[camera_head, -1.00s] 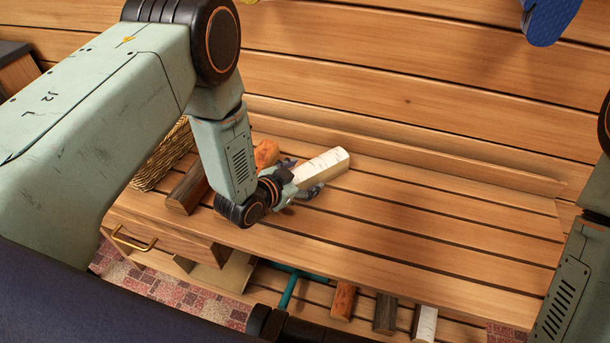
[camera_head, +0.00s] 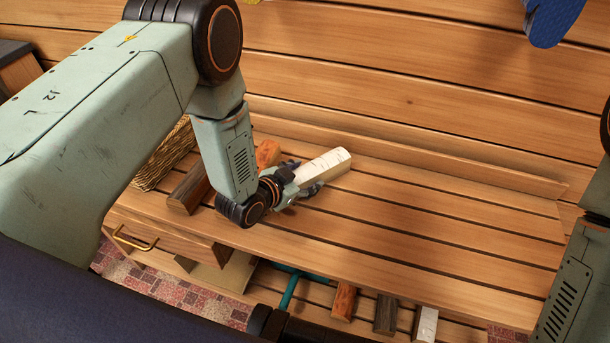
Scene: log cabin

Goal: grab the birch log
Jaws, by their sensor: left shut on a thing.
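The birch log (camera_head: 327,166) is pale white with dark flecks and lies on the wooden bench top (camera_head: 430,225), left of its middle. My left gripper (camera_head: 302,181) is shut on the log's near left end. The fingers and wrist hide that end of the log. I cannot tell whether the log is lifted off the bench or still touches it. My right arm shows at the right edge, but its gripper is out of view.
A dark brown log (camera_head: 188,188) and an orange-brown log (camera_head: 267,153) lie left of my gripper, near a wicker basket (camera_head: 165,158). A lower shelf holds another reddish log (camera_head: 343,300), a dark log (camera_head: 385,313) and a whitish log (camera_head: 426,323). The bench's right side is clear.

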